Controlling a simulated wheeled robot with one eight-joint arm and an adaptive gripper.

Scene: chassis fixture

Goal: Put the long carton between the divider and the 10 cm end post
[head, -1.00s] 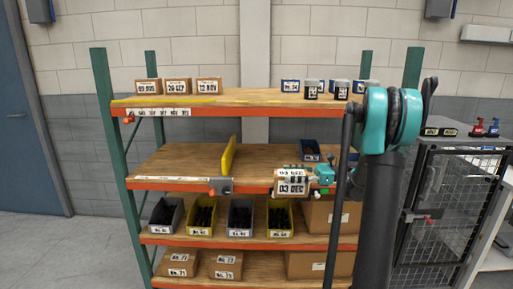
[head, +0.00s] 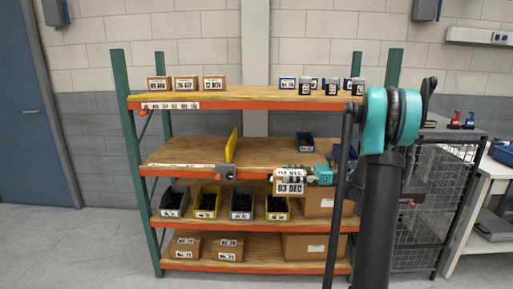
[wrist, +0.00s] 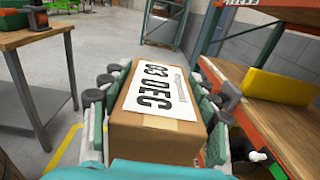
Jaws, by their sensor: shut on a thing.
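The long carton, brown with a white "03 DEC" label, is in my gripper (head: 309,174) in the head view (head: 289,188). In the wrist view the carton (wrist: 152,125) lies lengthwise between the two fingers, its label facing up. It is held in front of the middle shelf, apart from its edge. The yellow divider (head: 232,146) stands upright on the middle shelf, left of the carton, with a grey clamp (head: 225,172) at the front edge. It also shows at right in the wrist view (wrist: 275,87). The green left upright (head: 134,160) bounds that shelf; I cannot tell which post is marked 10 cm.
The middle shelf board (head: 185,153) is bare left of the divider. Small boxes stand on the top shelf (head: 250,95). Bins and cartons fill the lower shelves. A wire cage (head: 420,200) stands right of the rack.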

